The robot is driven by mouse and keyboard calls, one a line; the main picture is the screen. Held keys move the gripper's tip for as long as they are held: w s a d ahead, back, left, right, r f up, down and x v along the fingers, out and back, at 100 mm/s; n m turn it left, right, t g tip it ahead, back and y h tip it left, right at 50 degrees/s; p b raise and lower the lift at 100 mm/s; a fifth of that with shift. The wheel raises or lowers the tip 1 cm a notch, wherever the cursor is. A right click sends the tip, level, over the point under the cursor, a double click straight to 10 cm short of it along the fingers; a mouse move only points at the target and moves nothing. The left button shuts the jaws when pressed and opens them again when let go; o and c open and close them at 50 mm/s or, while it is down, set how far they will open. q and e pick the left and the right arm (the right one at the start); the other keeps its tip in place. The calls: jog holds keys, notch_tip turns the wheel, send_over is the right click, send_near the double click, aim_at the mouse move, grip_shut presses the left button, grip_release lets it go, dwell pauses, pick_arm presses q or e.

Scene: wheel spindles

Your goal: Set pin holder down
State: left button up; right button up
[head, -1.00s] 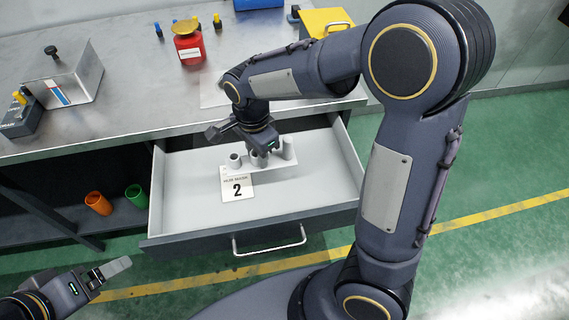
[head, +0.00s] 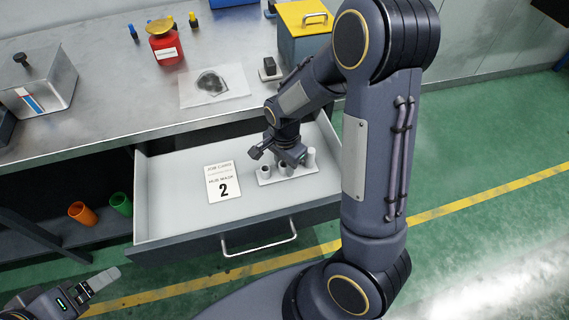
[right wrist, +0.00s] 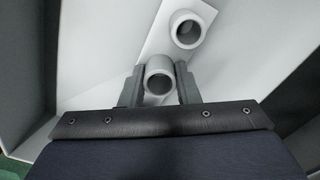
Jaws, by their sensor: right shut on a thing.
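The pin holder (head: 266,183) is a white plate with several short upright tubes. It is inside the open drawer (head: 185,225), towards its right side; I cannot tell whether it touches the floor. My right gripper (head: 285,161) points down and is shut on the pin holder's middle tube. In the right wrist view, that tube (right wrist: 158,86) sits between the two fingers, with another tube (right wrist: 187,32) beyond it. My arm and gripper hide part of the holder in the head view. My left gripper (head: 100,281) is at the lower left, away from the drawer, apparently empty.
A card marked 2 (head: 221,181) lies on the drawer floor left of the holder. The drawer's left part is clear. Behind, the worktop (head: 120,110) holds a red container (head: 166,47), a clear bag (head: 212,85) and a yellow-topped box (head: 305,35).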

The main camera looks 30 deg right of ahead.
jog(key=shift+f, duration=0.2)
jog(key=o, duration=1)
jog(key=shift+r, duration=0.1)
